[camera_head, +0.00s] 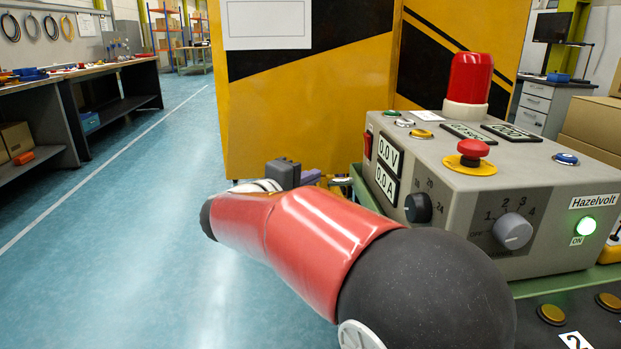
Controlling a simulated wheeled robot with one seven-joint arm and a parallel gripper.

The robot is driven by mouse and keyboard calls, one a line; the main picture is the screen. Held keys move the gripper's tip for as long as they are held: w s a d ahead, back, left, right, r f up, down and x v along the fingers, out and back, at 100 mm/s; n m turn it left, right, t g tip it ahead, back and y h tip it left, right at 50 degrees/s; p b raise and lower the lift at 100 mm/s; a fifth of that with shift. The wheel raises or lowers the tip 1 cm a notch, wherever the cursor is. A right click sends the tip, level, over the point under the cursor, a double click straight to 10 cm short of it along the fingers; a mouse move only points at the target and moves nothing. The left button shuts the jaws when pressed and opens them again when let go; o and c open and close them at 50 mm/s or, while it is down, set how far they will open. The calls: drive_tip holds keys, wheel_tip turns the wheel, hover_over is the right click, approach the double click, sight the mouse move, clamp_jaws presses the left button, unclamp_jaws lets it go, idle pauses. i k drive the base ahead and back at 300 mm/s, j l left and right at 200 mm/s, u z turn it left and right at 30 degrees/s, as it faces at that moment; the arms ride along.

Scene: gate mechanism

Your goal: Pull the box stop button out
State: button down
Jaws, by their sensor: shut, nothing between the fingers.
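The box stop button (473,149) is a red mushroom head on a round yellow plate, on the sloping top of the grey Hazelvolt control box (560,183). Its head stands just above the plate. I cannot tell from this view whether it is pressed in or out. My gripper (340,181) is small and partly hidden behind my red arm, left of the box's left side. It is shut and empty, well apart from the button. The exact place of its fingertips is hard to make out.
A red beacon (469,80) stands behind the button. Small buttons, displays and two knobs, including a grey selector (512,231), sit on the box. A green lamp (585,226) is lit. A yellow-black cabinet (300,110) stands behind. Open floor lies left.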

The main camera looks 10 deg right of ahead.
sight(472, 149)
drive_tip(key=k+j, duration=0.45)
drive_tip(key=j, duration=0.25)
drive_tip(key=k+j, duration=0.25)
drive_tip(key=j, duration=0.1)
